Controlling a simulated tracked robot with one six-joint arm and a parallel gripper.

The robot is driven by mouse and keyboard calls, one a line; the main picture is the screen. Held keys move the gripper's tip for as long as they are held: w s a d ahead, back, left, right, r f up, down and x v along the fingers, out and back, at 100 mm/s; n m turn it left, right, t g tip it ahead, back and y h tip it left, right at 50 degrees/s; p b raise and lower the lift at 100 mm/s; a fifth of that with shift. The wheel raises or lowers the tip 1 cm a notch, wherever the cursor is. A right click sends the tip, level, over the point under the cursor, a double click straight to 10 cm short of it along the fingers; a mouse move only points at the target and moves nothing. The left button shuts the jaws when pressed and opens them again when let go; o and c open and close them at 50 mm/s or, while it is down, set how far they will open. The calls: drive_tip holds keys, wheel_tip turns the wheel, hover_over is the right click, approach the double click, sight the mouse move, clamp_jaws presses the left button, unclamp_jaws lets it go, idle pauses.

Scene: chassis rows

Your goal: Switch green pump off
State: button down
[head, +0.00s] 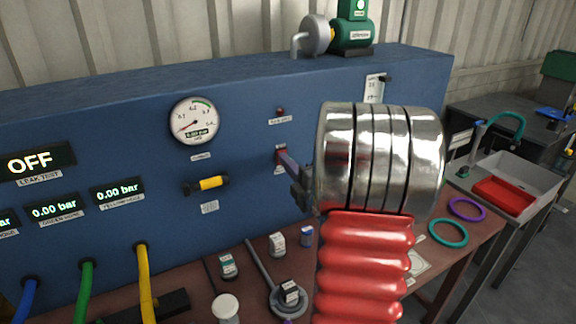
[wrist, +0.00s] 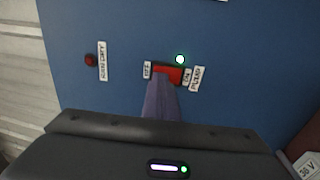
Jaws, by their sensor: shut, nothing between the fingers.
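The green pump (head: 353,36) stands on top of the blue panel (head: 110,115) at the back. On the panel's face, the red pump switch (wrist: 172,73) lies between an OFF label (wrist: 147,70) and an ON label (wrist: 187,76), with a PUMP label (wrist: 197,79) beside it. A green lamp (wrist: 180,59) glows next to the switch. My gripper (wrist: 158,84) is shut and empty, its purple fingertips at the switch, overlapping its OFF side; I cannot tell whether they touch. In the head view my gripper (head: 282,158) points at the panel and partly hides the switch.
Small containers (head: 278,244) stand on the bench below. Blue, green and yellow hoses (head: 145,275) leave the panel at lower left.

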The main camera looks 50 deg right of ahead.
drive_tip(key=shift+s+d, duration=0.1)
drive_tip(key=shift+d, duration=0.1)
drive_tip(key=shift+w+r, duration=0.2)
drive_tip(key=shift+r, duration=0.15)
drive_tip(key=shift+s, duration=0.15)
drive_tip(key=r+v, duration=0.3)
drive_tip(key=v, duration=1)
drive_tip(key=shift+s+a, duration=0.2)
drive_tip(key=shift+s, duration=0.3)
drive_tip(key=shift+w+f, duration=0.1)
drive_tip(key=shift+f, duration=0.05)
